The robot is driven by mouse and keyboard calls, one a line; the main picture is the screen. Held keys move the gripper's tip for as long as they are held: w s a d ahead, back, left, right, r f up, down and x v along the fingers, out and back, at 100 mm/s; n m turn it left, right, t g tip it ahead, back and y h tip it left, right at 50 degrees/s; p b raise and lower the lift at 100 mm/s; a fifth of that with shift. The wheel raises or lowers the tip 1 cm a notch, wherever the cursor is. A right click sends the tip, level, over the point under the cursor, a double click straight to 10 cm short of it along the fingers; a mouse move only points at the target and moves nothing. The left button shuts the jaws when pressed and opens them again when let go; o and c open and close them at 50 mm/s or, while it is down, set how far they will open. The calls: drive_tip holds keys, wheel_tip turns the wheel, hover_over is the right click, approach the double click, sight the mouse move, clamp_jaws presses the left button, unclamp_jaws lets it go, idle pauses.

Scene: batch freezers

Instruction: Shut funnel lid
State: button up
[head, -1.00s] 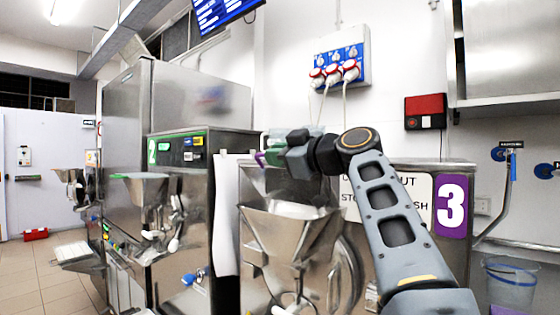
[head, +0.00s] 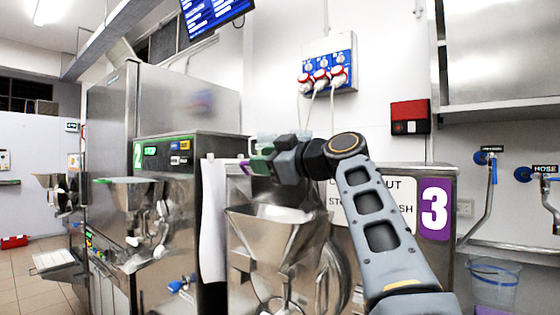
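The steel funnel (head: 272,238) of the machine marked 3 stands at the centre of the head view, its mouth uncovered in front. A small purple piece (head: 245,167) shows above the funnel, left of my gripper; it may be an edge of the raised lid, but most of that area is hidden. My gripper (head: 262,161) is above the funnel's back part, pointing left, with green at its tip. Its fingers are small and partly hidden, so I cannot tell whether they are open or touching the lid.
Machine 2 (head: 165,90) stands to the left, with its own funnel (head: 130,192) under a green-edged top. A white sheet (head: 214,215) hangs between the machines. Wall sockets (head: 328,65) with cables are behind. A clear bucket (head: 496,280) is at right. Open floor lies at far left.

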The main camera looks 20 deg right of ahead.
drive_tip(key=b+v, duration=0.2)
drive_tip(key=v, duration=1.1)
drive_tip(key=shift+s+d, duration=0.2)
drive_tip(key=shift+s, duration=0.05)
